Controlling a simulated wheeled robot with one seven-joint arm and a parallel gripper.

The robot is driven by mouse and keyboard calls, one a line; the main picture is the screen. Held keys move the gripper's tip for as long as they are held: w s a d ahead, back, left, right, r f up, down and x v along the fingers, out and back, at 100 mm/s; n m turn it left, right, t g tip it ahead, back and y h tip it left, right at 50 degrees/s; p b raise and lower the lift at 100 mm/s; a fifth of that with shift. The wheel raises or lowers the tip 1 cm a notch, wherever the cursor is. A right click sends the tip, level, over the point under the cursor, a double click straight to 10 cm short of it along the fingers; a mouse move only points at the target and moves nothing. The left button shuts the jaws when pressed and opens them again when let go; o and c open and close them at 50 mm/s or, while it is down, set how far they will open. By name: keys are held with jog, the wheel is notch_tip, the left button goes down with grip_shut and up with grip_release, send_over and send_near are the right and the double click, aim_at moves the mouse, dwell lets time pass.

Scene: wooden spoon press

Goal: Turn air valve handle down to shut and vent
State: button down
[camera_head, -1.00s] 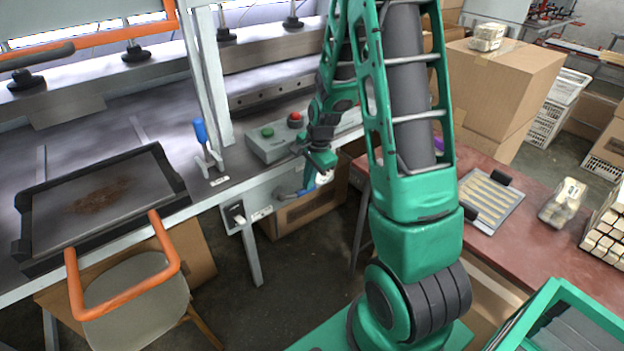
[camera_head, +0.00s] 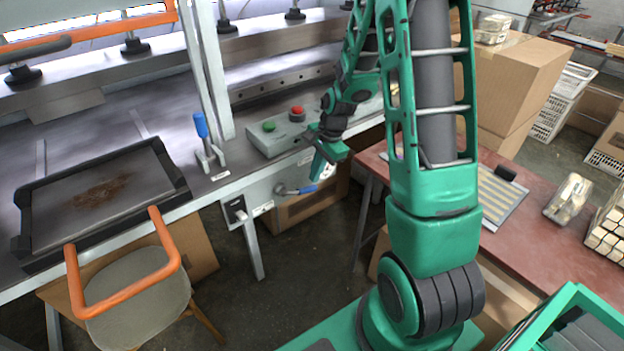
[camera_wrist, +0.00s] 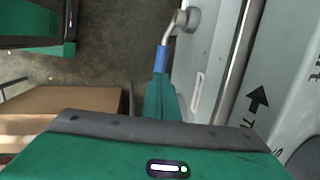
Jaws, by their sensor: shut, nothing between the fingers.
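The air valve (camera_head: 281,189) is on the front panel under the bench edge. Its blue handle (camera_head: 305,189) points to the right, close to level. My gripper (camera_head: 319,173) is shut and empty, with its fingers pointing down just over the handle's free end. In the wrist view the metal valve fitting (camera_wrist: 187,20) and blue handle (camera_wrist: 161,59) show beyond my closed green fingers (camera_wrist: 161,92). The fingertips overlap the handle's near end in that view; I cannot tell whether they touch it.
A control box (camera_head: 283,137) with green and red buttons sits on the bench above. A blue-handled lever (camera_head: 201,126) stands left of it. A cardboard box (camera_head: 300,207) lies under the bench. A red table (camera_head: 540,235) is at right. A black arrow (camera_wrist: 258,98) marks the panel.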

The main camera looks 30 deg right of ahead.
jog(key=d+v, duration=0.1)
jog(key=v, duration=1)
jog(key=shift+d, duration=0.4)
jog(key=shift+w, duration=0.15)
jog(key=s+r+n, duration=0.2)
jog(key=s+n, duration=0.1)
jog(key=s, duration=0.6)
jog(key=s+a+r+n+g+h, duration=0.1)
jog(key=s+r+n, duration=0.2)
jog(key=s, duration=0.7)
jog(key=s+a+r+n+g, duration=0.1)
jog(key=s+n, duration=0.3)
jog(key=s, duration=0.6)
jog(key=shift+r+h, duration=0.3)
jog(key=shift+r, duration=0.55)
jog(key=shift+a, duration=0.1)
